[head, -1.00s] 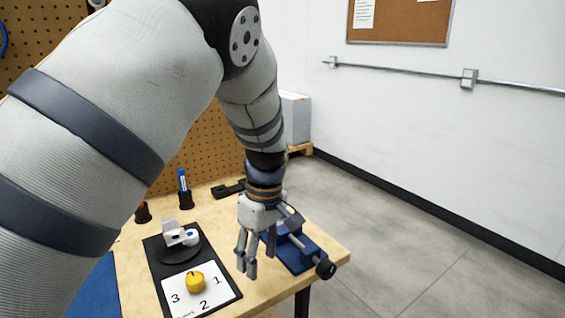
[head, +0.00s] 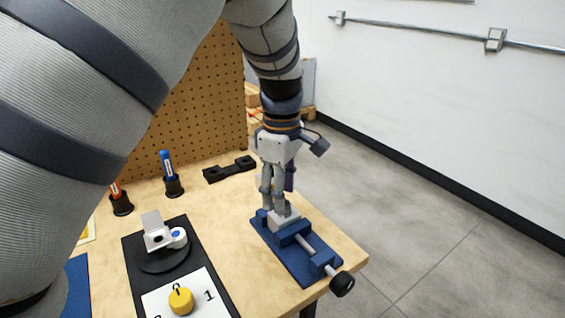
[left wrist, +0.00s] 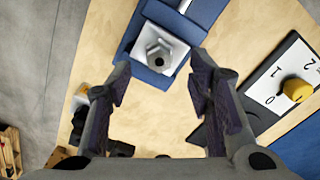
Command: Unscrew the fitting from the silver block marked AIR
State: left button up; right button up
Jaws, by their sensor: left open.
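A silver block (head: 286,219) sits in the jaws of a blue vise (head: 296,250) on the table's right side. In the left wrist view the block (left wrist: 181,50) carries a grey hex fitting (left wrist: 158,53) with a dark hole in its middle. No AIR marking can be read. My left gripper (head: 274,207) points down close over the block, its fingertips partly hiding it in the head view. In the left wrist view the gripper (left wrist: 160,85) is open, and the fitting shows between and beyond its fingers, with clear gaps on both sides. My right gripper is not in view.
A yellow knob (head: 181,300) sits on a numbered white card. Holders with a blue pen (head: 168,172) and a red pen (head: 118,196), and a black bracket (head: 229,169), stand near the pegboard.

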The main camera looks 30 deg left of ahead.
pick_arm(q)
jog(key=shift+f, duration=1.6)
